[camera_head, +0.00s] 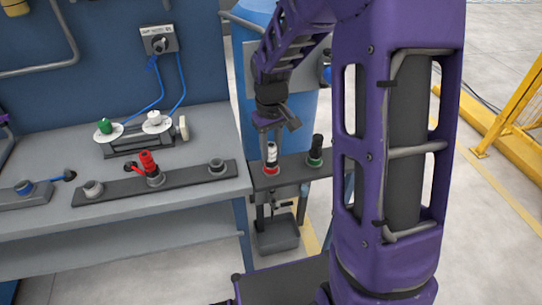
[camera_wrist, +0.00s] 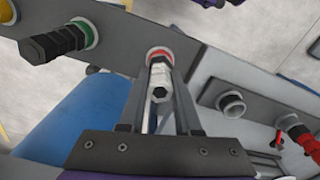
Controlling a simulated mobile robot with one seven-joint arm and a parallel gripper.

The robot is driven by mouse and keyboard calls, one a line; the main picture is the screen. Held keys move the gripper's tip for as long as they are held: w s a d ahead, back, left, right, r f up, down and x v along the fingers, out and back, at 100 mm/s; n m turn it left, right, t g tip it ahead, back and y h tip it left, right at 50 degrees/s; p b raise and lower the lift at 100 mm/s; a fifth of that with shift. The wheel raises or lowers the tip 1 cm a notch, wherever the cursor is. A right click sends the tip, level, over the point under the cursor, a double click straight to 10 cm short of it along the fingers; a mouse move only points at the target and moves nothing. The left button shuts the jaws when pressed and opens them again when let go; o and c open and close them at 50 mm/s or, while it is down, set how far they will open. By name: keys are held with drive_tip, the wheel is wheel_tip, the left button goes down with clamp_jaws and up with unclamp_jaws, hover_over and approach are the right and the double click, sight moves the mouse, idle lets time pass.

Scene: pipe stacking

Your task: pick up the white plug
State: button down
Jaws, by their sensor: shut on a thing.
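The white plug (camera_head: 271,153) stands upright at the red-ringed socket (camera_head: 271,170) on the dark rail to the right of the workbench. My gripper (camera_head: 270,137) comes down on it from above. In the wrist view the white plug (camera_wrist: 159,85) lies between the two fingers of my gripper (camera_wrist: 160,72), with the red ring (camera_wrist: 159,53) just beyond its far end. The gripper is shut on the plug. Whether the plug's lower end is still inside the socket cannot be told.
A black plug (camera_head: 316,147) in a green-ringed socket stands close to the right. The workbench (camera_head: 206,190) at the left carries a red plug (camera_head: 149,165) and a grey socket (camera_head: 217,166). A blue barrel (camera_head: 299,110) stands behind the rail.

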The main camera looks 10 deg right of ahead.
idle(0.4)
wheel_tip(320, 180, up, 10)
drive_tip(key=shift+p, duration=1)
drive_tip(key=shift+r, duration=0.1)
wheel_tip(320, 180, up, 8)
drive_tip(key=p, duration=0.6)
drive_tip(key=shift+p, duration=0.35)
